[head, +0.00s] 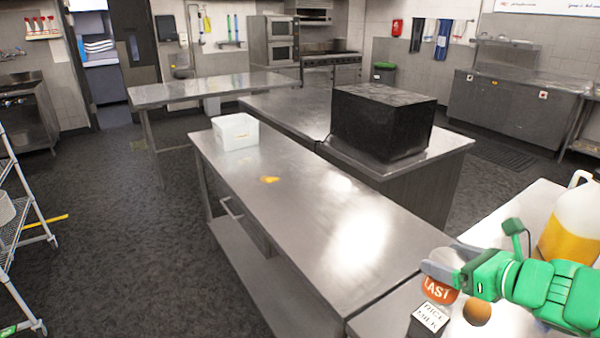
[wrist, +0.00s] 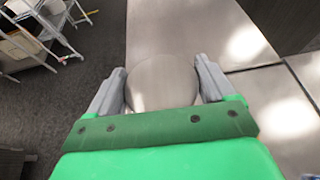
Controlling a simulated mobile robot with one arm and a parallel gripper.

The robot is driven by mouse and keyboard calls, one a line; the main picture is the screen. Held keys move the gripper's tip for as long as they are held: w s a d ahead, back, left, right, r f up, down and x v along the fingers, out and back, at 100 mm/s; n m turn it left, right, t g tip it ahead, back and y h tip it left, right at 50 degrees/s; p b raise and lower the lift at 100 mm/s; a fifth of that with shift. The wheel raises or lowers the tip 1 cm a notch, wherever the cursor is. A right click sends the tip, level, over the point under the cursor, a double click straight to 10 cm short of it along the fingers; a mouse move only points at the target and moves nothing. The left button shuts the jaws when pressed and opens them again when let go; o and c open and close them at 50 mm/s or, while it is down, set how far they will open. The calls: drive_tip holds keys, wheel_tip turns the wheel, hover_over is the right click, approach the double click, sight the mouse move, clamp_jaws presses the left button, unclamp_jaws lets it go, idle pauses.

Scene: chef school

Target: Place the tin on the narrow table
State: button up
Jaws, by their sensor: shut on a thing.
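My gripper (head: 450,265) is at the lower right of the head view, shut on the tin (head: 438,291). The tin has an orange-red label with the letters "LAST"; its upper part is hidden by the fingers. In the wrist view the tin's round grey top (wrist: 162,82) sits between both fingers. Two steel tables could be the narrow table, and I cannot tell which: a long one (head: 300,215) running from the centre to the lower right, and a slimmer one (head: 205,92) farther back at left.
A white box (head: 235,132) stands on the long table's far end, with a small orange item (head: 269,180) near its middle. A large black box (head: 383,120) stands on the adjoining counter. A black carton (head: 430,320) and a jug (head: 572,222) are near my gripper. A wire rack (head: 22,215) stands at left.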

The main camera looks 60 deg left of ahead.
drive_tip(key=s+a, duration=0.9)
drive_tip(key=a, duration=0.5)
drive_tip(key=shift+n+g, duration=0.3)
drive_tip(key=shift+g, duration=0.1)
drive_tip(key=shift+w+a+f, duration=1.3)
drive_tip(key=shift+a+f, duration=0.7)
drive_tip(key=shift+f, duration=0.1)
drive_tip(key=shift+w+a+f, duration=1.25)
drive_tip(key=shift+a+f, duration=0.7)
drive_tip(key=shift+f, duration=0.15)
drive_tip(key=shift+w+a+f, duration=1.3)
drive_tip(key=shift+a+f, duration=0.7)
drive_tip(key=shift+f, duration=0.1)
drive_tip(key=shift+f, duration=0.15)
drive_tip(key=o, duration=1.1)
